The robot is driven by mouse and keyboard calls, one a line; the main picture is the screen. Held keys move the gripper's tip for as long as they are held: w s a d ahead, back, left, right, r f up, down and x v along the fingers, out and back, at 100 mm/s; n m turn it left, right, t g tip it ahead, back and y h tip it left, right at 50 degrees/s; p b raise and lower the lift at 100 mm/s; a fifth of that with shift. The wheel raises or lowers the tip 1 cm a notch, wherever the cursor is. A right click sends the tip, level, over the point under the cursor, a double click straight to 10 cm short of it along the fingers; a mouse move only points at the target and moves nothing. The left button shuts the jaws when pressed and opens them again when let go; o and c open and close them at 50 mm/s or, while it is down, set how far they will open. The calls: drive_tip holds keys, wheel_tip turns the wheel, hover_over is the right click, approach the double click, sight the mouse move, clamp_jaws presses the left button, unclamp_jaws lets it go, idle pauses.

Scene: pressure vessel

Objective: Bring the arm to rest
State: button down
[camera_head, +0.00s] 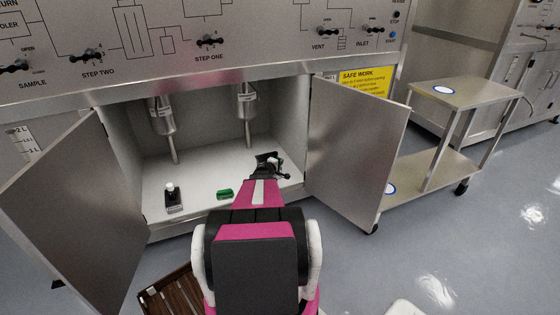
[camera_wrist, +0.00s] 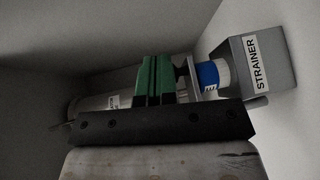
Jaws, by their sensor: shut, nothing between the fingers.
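My arm reaches into the open cabinet under the panel. In the wrist view, the green fingers (camera_wrist: 154,80) are together with nothing held. Beyond them is a grey box labelled STRAINER (camera_wrist: 255,65) with a blue and white cylinder (camera_wrist: 210,76) against it.
Two steel vessels (camera_head: 162,118) (camera_head: 247,103) with thin tubes hang inside the cabinet. Its left door (camera_head: 65,205) and right door (camera_head: 357,150) stand open beside my arm. A steel cart (camera_head: 463,95) stands at the right, and a slatted brown item (camera_head: 172,295) lies at the lower left.

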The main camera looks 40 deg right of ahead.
drive_tip(key=s+a+r, duration=0.1)
drive_tip(key=s+a, duration=0.2)
drive_tip(key=s, duration=0.4)
drive_tip(key=shift+a, duration=0.25)
